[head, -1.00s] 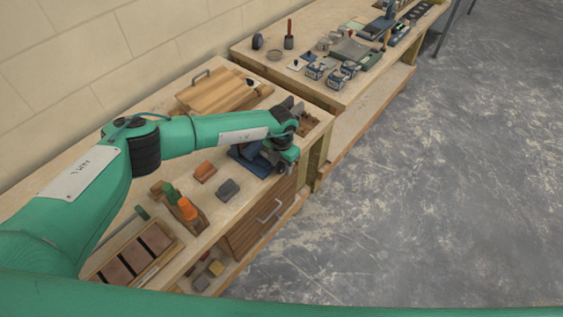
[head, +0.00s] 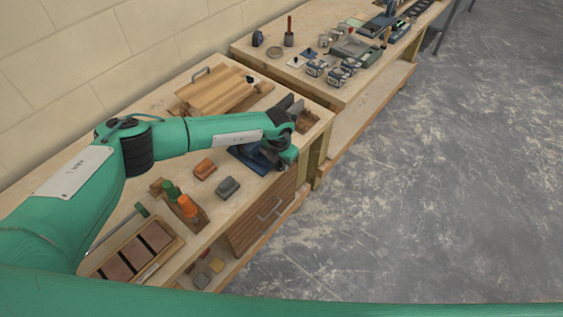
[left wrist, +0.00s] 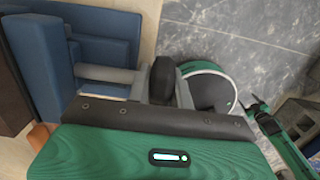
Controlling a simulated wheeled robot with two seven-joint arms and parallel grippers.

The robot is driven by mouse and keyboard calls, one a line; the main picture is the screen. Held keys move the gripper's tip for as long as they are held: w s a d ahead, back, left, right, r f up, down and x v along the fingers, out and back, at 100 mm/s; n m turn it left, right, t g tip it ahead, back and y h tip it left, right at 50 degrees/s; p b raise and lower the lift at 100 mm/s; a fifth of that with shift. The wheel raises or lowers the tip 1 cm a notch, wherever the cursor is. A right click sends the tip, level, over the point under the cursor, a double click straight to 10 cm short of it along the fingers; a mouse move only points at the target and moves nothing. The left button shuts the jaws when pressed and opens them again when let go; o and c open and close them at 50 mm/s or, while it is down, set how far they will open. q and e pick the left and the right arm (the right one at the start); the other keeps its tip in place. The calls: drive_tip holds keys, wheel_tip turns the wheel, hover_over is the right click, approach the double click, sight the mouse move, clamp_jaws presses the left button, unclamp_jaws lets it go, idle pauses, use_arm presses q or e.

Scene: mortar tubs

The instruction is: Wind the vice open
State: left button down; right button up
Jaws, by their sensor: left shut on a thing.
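The blue vice (head: 246,158) is on the near bench by its front edge, partly hidden by my left arm in the head view. Its blue body (left wrist: 100,48) fills the upper left of the left wrist view. A grey screw bar (left wrist: 106,75) runs from it towards my gripper. My left gripper (head: 284,157) is at the vice's front end, over the bench edge. In the left wrist view its dark fingers (left wrist: 163,82) are shut at the end of the screw, on the vice's handle. The handle itself is mostly hidden.
On the near bench are an orange block (head: 205,168), a grey block (head: 228,187), a rack with green and orange handles (head: 186,206) and a wooden board (head: 212,90). A second bench (head: 262,72) stands beyond. The floor (head: 430,200) to the right is clear.

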use_arm(q)
drive_tip(key=shift+a+f+t+h+b, duration=0.1)
drive_tip(key=shift+t+h+b, duration=0.3)
drive_tip(key=shift+t, duration=0.2)
drive_tip(key=t+h+b, duration=0.1)
drive_tip(key=b, duration=0.1)
drive_tip(key=t+h+b, duration=0.1)
drive_tip(key=t+b, duration=0.1)
drive_tip(key=b, duration=0.1)
drive_tip(key=shift+s+f, duration=0.1)
drive_tip(key=shift+f, duration=0.1)
drive_tip(key=shift+r+t+h+b, duration=0.15)
drive_tip(key=shift+t+h+b, duration=0.25)
drive_tip(key=shift+b, duration=0.55)
drive_tip(key=shift+r, duration=0.15)
drive_tip(key=c, duration=1.2)
unclamp_jaws()
drive_tip(key=shift+a, duration=0.1)
drive_tip(key=shift+c, duration=0.2)
